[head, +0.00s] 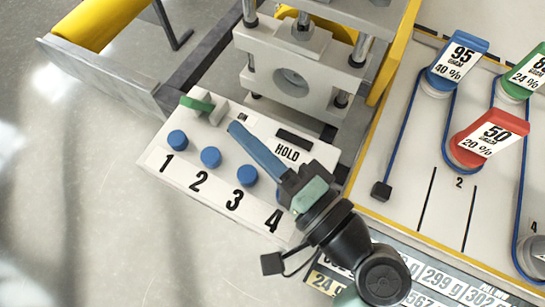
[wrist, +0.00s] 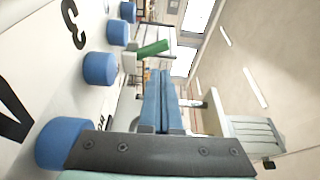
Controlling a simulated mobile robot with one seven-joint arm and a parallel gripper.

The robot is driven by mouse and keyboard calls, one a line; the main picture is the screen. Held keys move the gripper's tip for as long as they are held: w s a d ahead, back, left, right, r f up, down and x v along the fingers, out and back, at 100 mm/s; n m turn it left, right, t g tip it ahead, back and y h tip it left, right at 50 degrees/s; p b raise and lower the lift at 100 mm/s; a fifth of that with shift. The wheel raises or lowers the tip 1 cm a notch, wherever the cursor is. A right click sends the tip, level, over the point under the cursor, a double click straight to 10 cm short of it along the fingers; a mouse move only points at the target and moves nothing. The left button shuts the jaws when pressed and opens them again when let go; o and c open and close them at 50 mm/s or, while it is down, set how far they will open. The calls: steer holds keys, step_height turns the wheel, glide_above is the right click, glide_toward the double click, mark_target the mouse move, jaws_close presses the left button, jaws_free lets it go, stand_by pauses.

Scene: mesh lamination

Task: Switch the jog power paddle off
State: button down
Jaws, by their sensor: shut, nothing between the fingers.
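A green paddle (head: 197,103) sits in a white mount at the far left corner of the white control panel (head: 180,188). It is the only paddle I see on the panel, and I read no power label on it. It also shows in the wrist view (wrist: 153,48), beyond my fingertips and tilted. My gripper (head: 236,127) reaches over the panel from the lower right, its long blue fingers closed together and empty. In the head view the fingertips appear short of the paddle, to its lower right, with a gap between. In the wrist view the fingers (wrist: 161,76) point toward the paddle.
A metal press block (head: 300,75) stands behind the panel.

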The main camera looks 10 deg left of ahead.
steer(key=v, duration=0.5)
steer(key=shift+w, duration=0.15)
steer(key=shift+d, duration=0.1)
stand_by(0.3)
